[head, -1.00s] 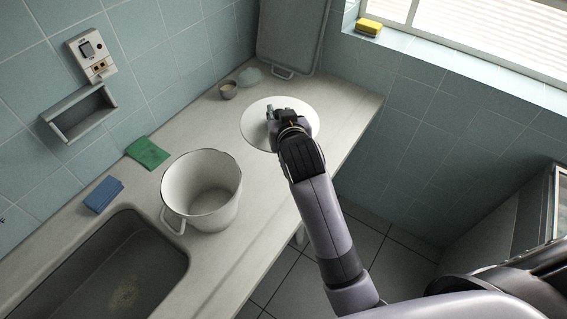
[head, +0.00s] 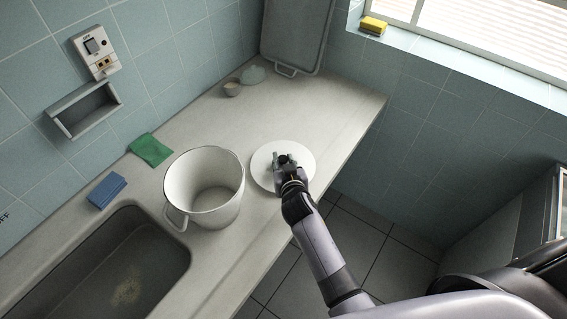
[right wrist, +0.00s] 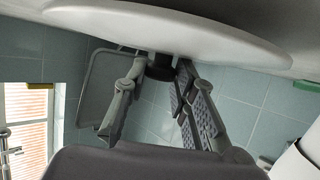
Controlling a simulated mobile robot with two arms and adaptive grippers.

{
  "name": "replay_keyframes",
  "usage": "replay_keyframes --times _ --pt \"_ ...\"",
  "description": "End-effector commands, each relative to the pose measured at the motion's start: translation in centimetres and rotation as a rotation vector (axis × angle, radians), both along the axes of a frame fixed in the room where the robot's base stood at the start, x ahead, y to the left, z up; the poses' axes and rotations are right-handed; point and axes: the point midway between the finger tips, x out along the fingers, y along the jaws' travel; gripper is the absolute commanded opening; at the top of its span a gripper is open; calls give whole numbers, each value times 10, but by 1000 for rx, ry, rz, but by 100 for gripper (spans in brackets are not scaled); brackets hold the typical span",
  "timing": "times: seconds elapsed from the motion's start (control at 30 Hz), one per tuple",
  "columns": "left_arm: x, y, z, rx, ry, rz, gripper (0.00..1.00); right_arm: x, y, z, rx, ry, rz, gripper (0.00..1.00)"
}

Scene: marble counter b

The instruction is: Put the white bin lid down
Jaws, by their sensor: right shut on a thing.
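The white bin lid (head: 264,181) is a round disc over the counter, to the right of the white bin. My right gripper (head: 285,162) is above it, shut on its knob. In the right wrist view the lid (right wrist: 190,35) spans the top, and its dark knob (right wrist: 160,68) sits between the fingers of my right gripper (right wrist: 158,80). I cannot tell whether the lid touches the counter. The white bin (head: 205,190) stands open and upright beside the lid, with a handle at its lower left. My left gripper is out of view.
The counter (head: 325,105) is clear behind the lid. A sink (head: 115,265) is at lower left, with a blue sponge (head: 106,190) and green cloth (head: 151,150) by the wall.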

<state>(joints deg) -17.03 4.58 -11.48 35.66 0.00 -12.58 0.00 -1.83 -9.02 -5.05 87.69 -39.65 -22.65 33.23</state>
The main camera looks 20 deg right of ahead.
Motion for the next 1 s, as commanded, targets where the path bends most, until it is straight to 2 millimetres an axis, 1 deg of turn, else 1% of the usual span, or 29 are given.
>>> replay_keyframes --times 0.07,0.33,0.47,0.5,0.8,1.0 --pt "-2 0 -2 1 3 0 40 0 1 -7 2 0 1 0" --pt "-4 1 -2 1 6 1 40 0 1 -8 1 -2 1 0" --pt "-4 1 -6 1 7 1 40 0 1 -12 1 -2 1 0" --pt "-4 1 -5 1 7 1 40 0 1 -12 2 -1 1 26" --pt "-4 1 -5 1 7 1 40 0 1 -12 1 0 2 45" --pt "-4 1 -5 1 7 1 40 0 1 -12 1 1 2 45"
